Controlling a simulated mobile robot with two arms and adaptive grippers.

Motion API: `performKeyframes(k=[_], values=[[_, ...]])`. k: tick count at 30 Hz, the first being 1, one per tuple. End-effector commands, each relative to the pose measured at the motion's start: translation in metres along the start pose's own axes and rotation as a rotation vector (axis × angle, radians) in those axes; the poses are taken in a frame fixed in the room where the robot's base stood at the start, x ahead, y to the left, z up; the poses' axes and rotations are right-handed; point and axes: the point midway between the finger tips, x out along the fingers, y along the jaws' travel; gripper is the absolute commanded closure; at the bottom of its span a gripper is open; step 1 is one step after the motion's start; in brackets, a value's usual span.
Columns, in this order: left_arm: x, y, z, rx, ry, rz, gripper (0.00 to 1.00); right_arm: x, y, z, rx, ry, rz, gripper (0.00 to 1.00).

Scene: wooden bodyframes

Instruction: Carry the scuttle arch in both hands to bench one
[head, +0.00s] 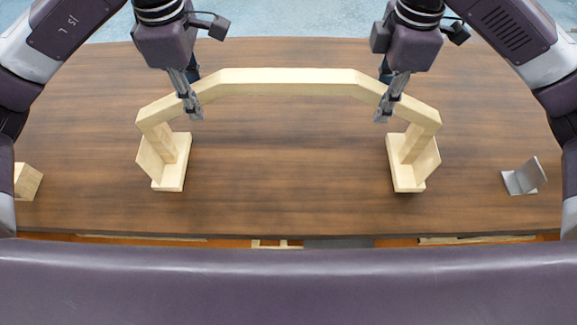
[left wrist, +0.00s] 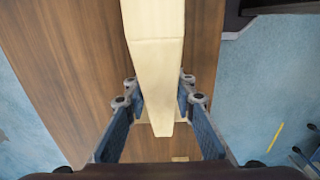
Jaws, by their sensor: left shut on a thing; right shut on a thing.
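The scuttle arch (head: 290,82) is a pale wooden frame with a flat top, sloped shoulders and two legs on flat feet. In the head view it stands upright over the brown table. I cannot tell whether its feet touch the tabletop. My left gripper (head: 190,105) is shut on its left sloped shoulder. My right gripper (head: 388,108) is shut on its right sloped shoulder. In the left wrist view the arch's beam (left wrist: 155,65) runs between the fingers of my left gripper (left wrist: 160,103).
The brown wooden table (head: 290,170) is clear under and between the arch's legs. A small wooden block (head: 27,182) lies at the left edge. A grey metal bracket (head: 524,177) stands at the right. Blue floor (head: 300,22) shows beyond the table.

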Motion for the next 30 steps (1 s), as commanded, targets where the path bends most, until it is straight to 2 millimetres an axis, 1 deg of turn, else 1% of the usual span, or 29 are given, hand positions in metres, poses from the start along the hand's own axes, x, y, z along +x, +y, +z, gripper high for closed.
performKeyframes(k=[1,9,10,14,24,26,30], values=[[0.004,0.0,0.0,0.0,-0.001,0.002,1.0,0.004,0.0,0.0,0.0,0.001,0.002,1.0],[0.017,0.0,0.0,0.0,-0.001,0.002,1.0,0.017,0.0,0.0,0.0,0.001,0.002,1.0],[0.015,0.0,0.0,0.0,0.0,0.001,0.73,0.015,0.0,0.0,0.0,0.0,0.0,0.73],[0.014,0.0,0.0,0.0,0.0,0.0,0.58,0.014,0.0,0.0,0.0,0.0,0.0,0.59],[0.012,0.0,0.0,0.0,0.0,0.001,0.58,0.014,0.0,0.0,0.0,0.0,0.0,0.59],[0.008,0.001,0.0,-0.001,0.0,0.003,0.58,0.014,0.0,0.0,0.0,0.0,0.0,0.59],[-0.009,0.001,0.0,-0.001,0.001,0.005,0.58,0.014,0.0,0.0,0.0,0.0,0.0,0.59]])
